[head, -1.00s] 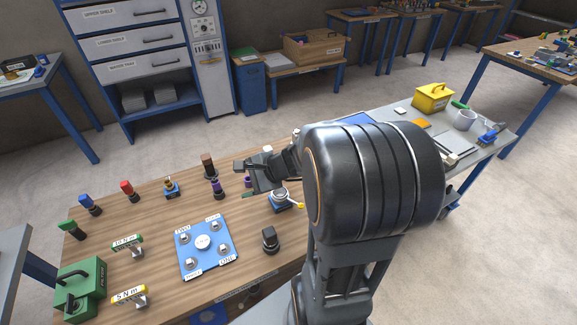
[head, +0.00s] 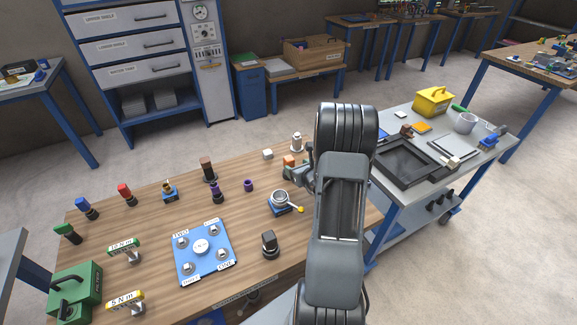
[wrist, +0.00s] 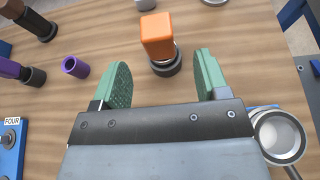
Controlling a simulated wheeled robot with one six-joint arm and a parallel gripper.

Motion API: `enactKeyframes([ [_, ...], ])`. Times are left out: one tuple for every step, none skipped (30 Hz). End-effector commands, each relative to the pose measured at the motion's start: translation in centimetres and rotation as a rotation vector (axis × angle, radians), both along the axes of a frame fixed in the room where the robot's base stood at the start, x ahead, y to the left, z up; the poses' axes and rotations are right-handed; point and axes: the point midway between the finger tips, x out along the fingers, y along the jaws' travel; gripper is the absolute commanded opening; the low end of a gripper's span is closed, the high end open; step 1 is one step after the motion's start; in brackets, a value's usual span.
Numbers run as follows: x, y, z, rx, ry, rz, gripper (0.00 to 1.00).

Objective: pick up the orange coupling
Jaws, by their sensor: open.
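The orange coupling (wrist: 157,36) is a block-shaped orange piece on a round black base, upright on the wooden table. In the wrist view it stands ahead of my gripper (wrist: 160,85), between the lines of the two green fingers and a little beyond their tips. The fingers are open with nothing between them. In the head view the orange coupling (head: 290,160) shows partly, beside my gripper (head: 304,172), which my arm partly hides.
A purple ring (wrist: 75,67) and dark posts stand to the left. A metal cup on a blue base (head: 280,201) is near the gripper's right in the wrist view. A white-topped post (head: 296,143) stands behind. A grey cart (head: 375,185) is at the right.

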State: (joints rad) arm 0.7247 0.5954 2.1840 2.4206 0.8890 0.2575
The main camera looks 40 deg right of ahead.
Motion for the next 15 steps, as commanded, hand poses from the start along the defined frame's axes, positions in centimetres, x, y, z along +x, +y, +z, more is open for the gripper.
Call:
enactKeyframes([
  [0.6, 0.0, -0.2, 0.0, 0.001, 0.001, 0.68],
  [0.8, -0.1, -0.3, 0.001, 0.001, 0.001, 0.68],
  [1.1, -0.1, -0.5, 0.001, 0.001, 0.001, 0.68],
  [1.3, -0.1, -0.5, 0.0, 0.001, 0.001, 0.68],
  [1.5, -0.2, -0.6, 0.0, 0.001, 0.001, 0.68],
  [1.6, -0.2, -0.6, -0.001, 0.001, 0.0, 0.68],
  [1.7, -0.2, -0.7, -0.001, 0.001, 0.0, 0.68],
  [1.8, -0.2, -0.7, 0.0, 0.001, 0.001, 0.68],
  [2.0, -0.2, -0.8, 0.0, 0.001, 0.001, 0.68],
  [2.3, -0.2, -0.9, 0.0, 0.001, 0.001, 0.68],
  [2.6, -0.2, -0.9, -0.001, 0.002, 0.003, 0.68],
  [3.1, -0.3, -1.1, 0.0, 0.002, 0.002, 0.68],
  [3.5, -0.3, -1.3, 0.0, 0.002, 0.004, 0.68],
  [3.9, -0.3, -1.4, 0.0, 0.002, 0.004, 0.68],
  [4.4, -0.4, -1.6, 0.0, 0.002, 0.004, 0.68],
])
